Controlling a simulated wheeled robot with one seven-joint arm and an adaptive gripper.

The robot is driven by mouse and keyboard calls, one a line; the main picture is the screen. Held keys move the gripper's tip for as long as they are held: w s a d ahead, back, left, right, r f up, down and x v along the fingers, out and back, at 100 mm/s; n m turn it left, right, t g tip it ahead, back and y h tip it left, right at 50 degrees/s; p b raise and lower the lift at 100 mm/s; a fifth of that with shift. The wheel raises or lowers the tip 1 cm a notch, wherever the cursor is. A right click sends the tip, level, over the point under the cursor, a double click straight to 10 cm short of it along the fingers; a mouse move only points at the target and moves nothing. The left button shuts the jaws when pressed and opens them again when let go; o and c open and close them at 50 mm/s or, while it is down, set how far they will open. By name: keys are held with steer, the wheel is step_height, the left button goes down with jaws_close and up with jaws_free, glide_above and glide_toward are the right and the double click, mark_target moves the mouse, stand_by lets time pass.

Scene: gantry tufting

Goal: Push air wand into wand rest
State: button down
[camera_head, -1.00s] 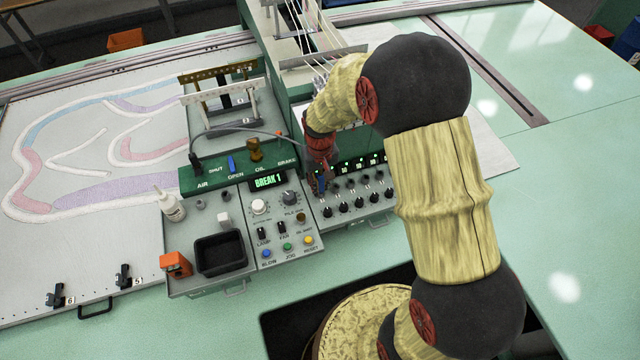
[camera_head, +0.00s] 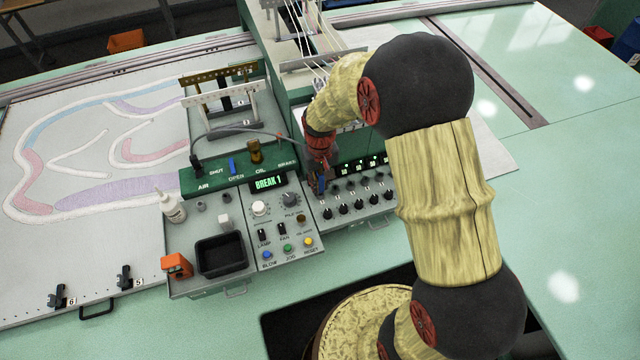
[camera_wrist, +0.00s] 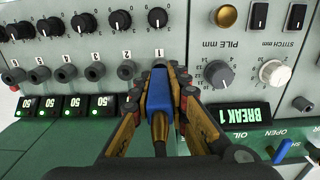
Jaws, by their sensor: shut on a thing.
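The air wand shows in the wrist view as a blue body (camera_wrist: 159,88) with a brass part behind it. My gripper (camera_wrist: 162,82) is shut around the blue body, a finger on each side. In the head view my gripper (camera_head: 319,184) is over the upper part of the console's knob panel, and the wand is mostly hidden there. In the wrist view the wand's front end is just below the black knob column marked 1. I cannot make out the wand rest; my gripper and the wand cover that part of the panel.
A grey hose (camera_head: 235,132) arcs from the green air valve strip (camera_head: 215,178) toward my gripper. A black bin (camera_head: 221,272) and white bottle (camera_head: 172,207) stand at the console's left.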

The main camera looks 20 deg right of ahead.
steer(key=shift+r+p, duration=0.75)
steer(key=shift+r, duration=0.55)
